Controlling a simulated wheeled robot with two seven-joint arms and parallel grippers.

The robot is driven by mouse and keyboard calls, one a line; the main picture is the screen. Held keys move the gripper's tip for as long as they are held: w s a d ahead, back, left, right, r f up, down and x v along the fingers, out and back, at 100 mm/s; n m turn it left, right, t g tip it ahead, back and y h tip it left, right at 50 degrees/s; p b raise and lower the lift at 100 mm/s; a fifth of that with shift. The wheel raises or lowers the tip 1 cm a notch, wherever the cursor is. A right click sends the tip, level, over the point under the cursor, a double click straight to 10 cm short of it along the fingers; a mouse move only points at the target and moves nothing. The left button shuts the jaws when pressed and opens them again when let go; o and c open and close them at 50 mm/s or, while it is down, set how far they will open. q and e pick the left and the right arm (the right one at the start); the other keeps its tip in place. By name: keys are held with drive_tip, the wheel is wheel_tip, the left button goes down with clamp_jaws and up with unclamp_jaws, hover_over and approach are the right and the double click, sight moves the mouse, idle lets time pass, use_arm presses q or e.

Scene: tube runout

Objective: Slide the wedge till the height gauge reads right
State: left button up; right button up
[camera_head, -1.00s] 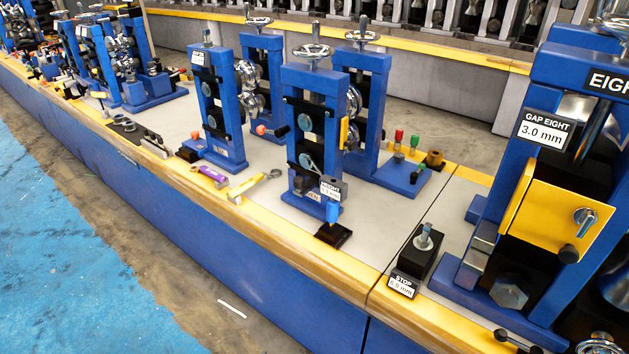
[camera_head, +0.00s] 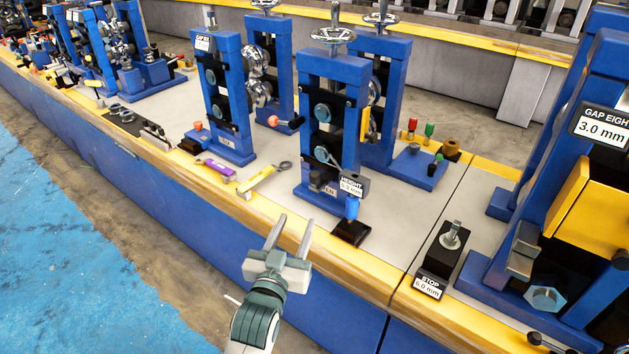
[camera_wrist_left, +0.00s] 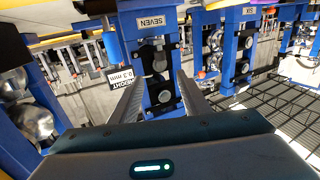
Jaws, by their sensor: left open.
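The height gauge (camera_head: 352,187) has a small dark body with a white HEIGHT label and a blue lower part, and stands on a black base (camera_head: 350,232) before the middle blue roll stand (camera_head: 336,120). Its digits are too small to read surely. In the left wrist view, the gauge label (camera_wrist_left: 120,78) appears upside down beside the stand marked SEVEN (camera_wrist_left: 153,62). I cannot pick out the wedge with certainty; a dark knob (camera_head: 317,180) sits low on that stand. My left gripper (camera_head: 292,226) is open and empty, in front of the bench edge, left of the gauge. My right gripper is not in view.
A purple tool (camera_head: 215,167) and a yellow tool (camera_head: 258,180) lie on the bench left of the stand. A black stop block (camera_head: 440,250) labelled 6.0 mm stands to the right. The wooden bench edge (camera_head: 340,258) lies beside my gripper.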

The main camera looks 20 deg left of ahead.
use_arm(q)
approach(314, 180)
drive_tip(key=w, duration=0.5)
drive_tip(key=w+p, duration=0.1)
drive_tip(key=w, duration=0.2)
drive_tip(key=shift+w+a, duration=0.2)
drive_tip(key=shift+a, duration=0.15)
drive_tip(key=shift+w, duration=0.55)
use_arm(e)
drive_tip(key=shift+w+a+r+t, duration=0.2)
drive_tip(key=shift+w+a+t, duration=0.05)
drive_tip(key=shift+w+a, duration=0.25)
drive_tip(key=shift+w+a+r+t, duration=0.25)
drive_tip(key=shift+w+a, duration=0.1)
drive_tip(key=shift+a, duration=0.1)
use_arm(q)
drive_tip(key=shift+c, duration=0.3)
